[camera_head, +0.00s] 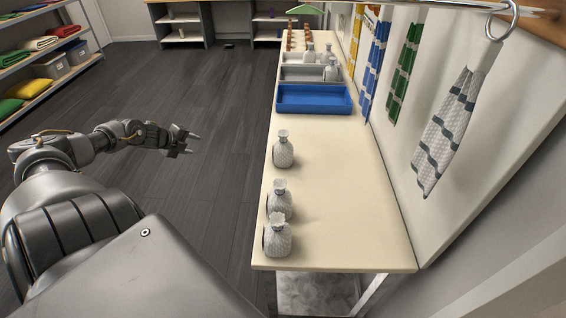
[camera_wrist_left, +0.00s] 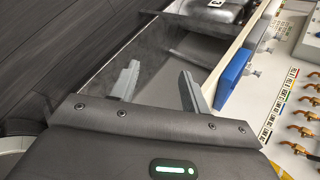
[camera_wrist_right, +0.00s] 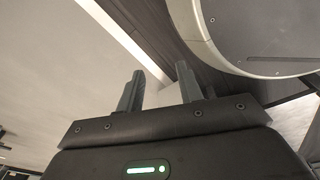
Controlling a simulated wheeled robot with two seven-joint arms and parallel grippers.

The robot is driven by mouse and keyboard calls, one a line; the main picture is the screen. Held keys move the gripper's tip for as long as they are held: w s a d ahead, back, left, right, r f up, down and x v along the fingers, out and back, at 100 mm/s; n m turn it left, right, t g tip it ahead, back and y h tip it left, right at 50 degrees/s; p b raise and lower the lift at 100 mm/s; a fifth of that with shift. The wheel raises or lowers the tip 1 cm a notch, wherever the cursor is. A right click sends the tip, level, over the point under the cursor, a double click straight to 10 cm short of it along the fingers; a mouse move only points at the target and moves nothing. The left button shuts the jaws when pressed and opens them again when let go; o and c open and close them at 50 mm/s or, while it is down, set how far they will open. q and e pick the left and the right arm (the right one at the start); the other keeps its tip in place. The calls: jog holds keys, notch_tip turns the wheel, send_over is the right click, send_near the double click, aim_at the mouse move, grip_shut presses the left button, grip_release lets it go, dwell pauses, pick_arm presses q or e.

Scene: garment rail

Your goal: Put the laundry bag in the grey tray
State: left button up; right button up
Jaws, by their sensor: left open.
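Three white textured laundry bags with tied necks stand on the cream table (camera_head: 330,190): one bag (camera_head: 283,153) mid-table, a second bag (camera_head: 279,200) nearer, and a third bag (camera_head: 277,238) close to the near edge. A grey tray (camera_head: 300,74) lies beyond the blue tray, with more pale bags (camera_head: 330,70) in and around the grey tray area. My left gripper (camera_head: 191,143) is open and empty over the floor, left of the table; its spread fingers show in the left wrist view (camera_wrist_left: 157,88). My right gripper (camera_wrist_right: 161,90) is open and empty, outside the head view.
The blue tray (camera_head: 314,99) looks empty. Blue, green and grey-striped towels (camera_head: 445,130) hang along the right wall panel. A shelf (camera_head: 40,75) with folded cloths and boxes stands at left. The floor between shelf and table is clear.

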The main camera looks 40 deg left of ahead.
pick_arm(q)
jog(key=w+d+r+m+b, duration=0.2)
jog(key=w+d+r+m, duration=0.15)
jog(key=w+r, duration=0.3)
notch_tip(320, 180, up, 14)
jog(key=m+g+h+b, duration=0.2)
jog(key=m+g+b, duration=0.45)
jog(key=m, duration=0.95)
send_over(283, 134)
jog(key=s+b, duration=0.2)
jog(key=s, duration=0.2)
jog(key=t, duration=0.2)
jog(key=x, duration=0.6)
jog(key=shift+a, duration=0.4)
jog(key=shift+f+p, duration=0.2)
jog(key=shift+p, duration=0.1)
jog(key=x, duration=0.4)
jog(key=shift+w+f+p, duration=0.15)
jog(key=shift+f+p, duration=0.2)
grip_shut()
pick_arm(e)
notch_tip(283, 134, down, 9)
jog(key=w+d, duration=0.1)
jog(key=w, duration=0.1)
jog(key=shift+w+d, duration=0.15)
jog(key=shift+w, duration=0.15)
